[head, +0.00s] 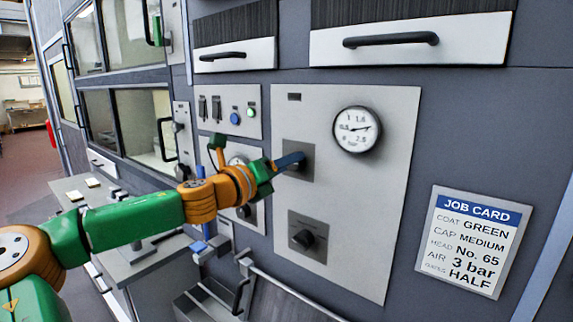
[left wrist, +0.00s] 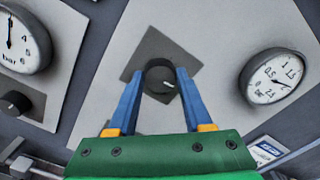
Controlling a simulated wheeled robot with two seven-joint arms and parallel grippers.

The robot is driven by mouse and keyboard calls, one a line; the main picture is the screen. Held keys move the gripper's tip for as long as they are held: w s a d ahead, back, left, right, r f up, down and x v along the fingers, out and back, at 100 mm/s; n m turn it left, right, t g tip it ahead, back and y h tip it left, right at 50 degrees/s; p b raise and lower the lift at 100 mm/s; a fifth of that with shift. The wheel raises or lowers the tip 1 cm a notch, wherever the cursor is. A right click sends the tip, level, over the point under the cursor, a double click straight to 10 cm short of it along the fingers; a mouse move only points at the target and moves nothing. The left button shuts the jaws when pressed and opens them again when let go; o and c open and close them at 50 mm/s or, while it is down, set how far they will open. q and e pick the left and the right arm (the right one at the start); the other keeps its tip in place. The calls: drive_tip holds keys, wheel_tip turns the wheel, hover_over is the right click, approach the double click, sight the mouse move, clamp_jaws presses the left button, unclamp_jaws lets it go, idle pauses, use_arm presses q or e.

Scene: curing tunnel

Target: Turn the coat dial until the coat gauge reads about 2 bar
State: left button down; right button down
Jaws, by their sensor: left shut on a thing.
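The coat dial is a round black knob (left wrist: 160,77) on a dark square plate, with a pale mark on its lower right. My left gripper (head: 297,159) reaches in from the left, and its blue fingers are shut on the knob, one on each side in the left wrist view (left wrist: 161,80). In the head view the fingers mostly hide the knob. The coat gauge (head: 357,130), a white round face, is up and right of the dial. Its needle points right, at about 2 bar, and it also shows in the left wrist view (left wrist: 275,79). My right gripper is out of view.
A second black knob (head: 305,238) sits below on the same pale panel (head: 358,205). A job card (head: 474,243) hangs to the right. Buttons (head: 235,117) and another gauge (left wrist: 20,42) are on the left. Drawers with black handles (head: 391,39) are above.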

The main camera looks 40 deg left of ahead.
use_arm(q)
drive_tip(key=shift+c, duration=1.6)
unclamp_jaws()
drive_tip(key=shift+f, duration=0.1)
drive_tip(key=s+b, duration=0.4)
drive_tip(key=s, duration=0.3)
drive_tip(key=shift+d, duration=0.45)
drive_tip(key=shift+a, duration=0.1)
